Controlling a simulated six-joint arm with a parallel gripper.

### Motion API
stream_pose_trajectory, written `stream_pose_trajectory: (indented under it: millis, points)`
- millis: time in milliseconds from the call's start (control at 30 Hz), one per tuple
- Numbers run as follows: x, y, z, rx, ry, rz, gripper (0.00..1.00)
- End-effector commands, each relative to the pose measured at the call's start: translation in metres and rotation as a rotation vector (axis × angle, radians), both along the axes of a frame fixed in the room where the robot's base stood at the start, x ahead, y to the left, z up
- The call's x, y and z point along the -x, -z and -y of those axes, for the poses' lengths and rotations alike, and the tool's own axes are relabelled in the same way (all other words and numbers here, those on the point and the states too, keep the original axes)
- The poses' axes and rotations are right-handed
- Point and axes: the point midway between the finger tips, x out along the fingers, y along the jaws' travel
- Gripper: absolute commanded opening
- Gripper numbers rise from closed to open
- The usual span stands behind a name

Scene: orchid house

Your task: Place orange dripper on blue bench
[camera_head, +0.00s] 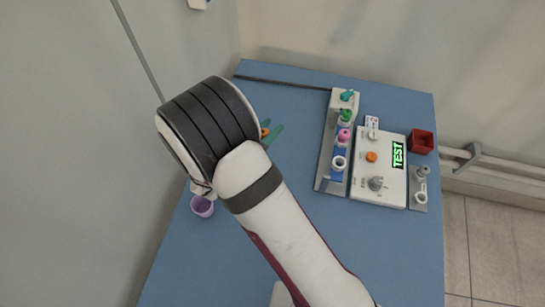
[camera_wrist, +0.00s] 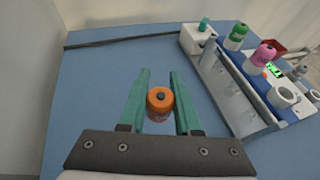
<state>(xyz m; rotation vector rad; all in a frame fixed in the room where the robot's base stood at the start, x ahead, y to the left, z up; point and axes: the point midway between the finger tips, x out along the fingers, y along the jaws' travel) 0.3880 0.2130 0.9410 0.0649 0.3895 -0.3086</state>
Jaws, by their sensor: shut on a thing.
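The orange dripper (camera_wrist: 159,104) has a dark tip and sits upright between the two green fingers of my gripper (camera_wrist: 159,80) in the wrist view. My gripper is shut on it. In the head view only a bit of the orange dripper (camera_head: 265,132) shows beside the green fingers (camera_head: 273,134); my wrist hides the rest. The blue bench (camera_head: 285,205) lies below it, and it fills much of the wrist view (camera_wrist: 95,75). I cannot tell whether the dripper's base touches the bench.
A rack (camera_head: 325,160) right of my gripper holds teal (camera_head: 347,96), green (camera_head: 346,115) and pink (camera_head: 344,135) drippers. Beyond it are a white device (camera_head: 393,185) reading TEST and a red box (camera_head: 422,141). A purple cup (camera_head: 202,206) stands left. The bench front is clear.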

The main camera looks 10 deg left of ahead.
Motion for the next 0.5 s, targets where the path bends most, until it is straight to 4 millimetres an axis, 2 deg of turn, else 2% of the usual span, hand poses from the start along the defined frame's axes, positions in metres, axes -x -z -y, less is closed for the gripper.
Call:
stream_pose_trajectory:
  millis: [100,233,367,500]
  points:
    - [0.006,0.024,-0.039,0.001,-0.004,0.0,0.0]
    - [0.01,0.044,-0.072,-0.001,-0.002,0.0,0.0]
    - [0.012,0.055,-0.088,0.0,0.001,0.0,0.0]
    - [0.013,0.083,-0.089,0.003,0.002,-0.002,0.0]
